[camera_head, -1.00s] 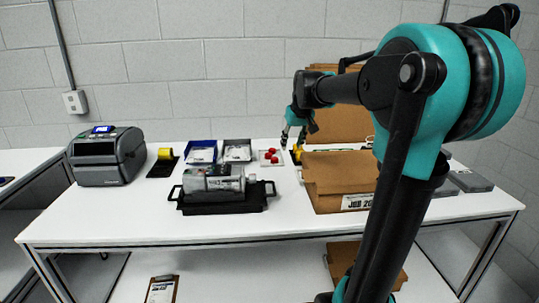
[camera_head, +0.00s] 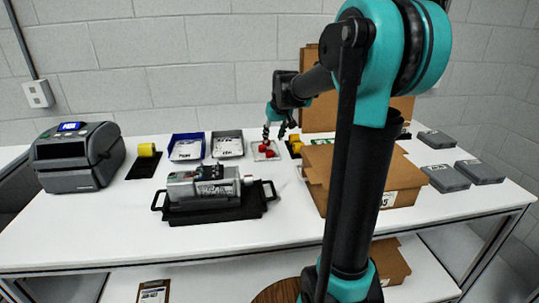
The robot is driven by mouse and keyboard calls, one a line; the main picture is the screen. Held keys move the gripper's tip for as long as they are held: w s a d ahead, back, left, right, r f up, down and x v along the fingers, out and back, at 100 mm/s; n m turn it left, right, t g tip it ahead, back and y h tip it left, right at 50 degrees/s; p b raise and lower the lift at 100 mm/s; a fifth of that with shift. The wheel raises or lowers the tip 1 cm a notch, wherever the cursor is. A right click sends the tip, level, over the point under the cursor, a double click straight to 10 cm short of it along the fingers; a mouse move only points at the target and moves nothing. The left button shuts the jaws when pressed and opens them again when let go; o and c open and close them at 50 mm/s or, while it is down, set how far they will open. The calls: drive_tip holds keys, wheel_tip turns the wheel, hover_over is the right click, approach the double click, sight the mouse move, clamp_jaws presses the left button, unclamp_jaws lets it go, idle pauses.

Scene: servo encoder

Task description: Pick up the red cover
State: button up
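Small red covers (camera_head: 268,151) sit in a shallow white tray (camera_head: 258,157) toward the back of the table. My gripper (camera_head: 273,137) is just above and at the back edge of this tray, pointing down, close to the red covers. Its fingers are small and dark at this distance. I cannot tell whether they are apart or closed, or whether they touch a cover.
A silver servo motor (camera_head: 203,187) lies on a black handled tray (camera_head: 229,212). Blue (camera_head: 186,157) and grey (camera_head: 228,154) bins stand left of the white tray. A cardboard box (camera_head: 400,179) is at right, a label printer (camera_head: 77,157) at far left.

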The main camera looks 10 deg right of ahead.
sight(270, 152)
drive_tip(key=x, duration=0.9)
drive_tip(key=shift+w+d+f, duration=0.1)
drive_tip(key=shift+w+f, duration=0.05)
drive_tip(key=shift+f, duration=0.1)
drive_tip(key=c, duration=0.5)
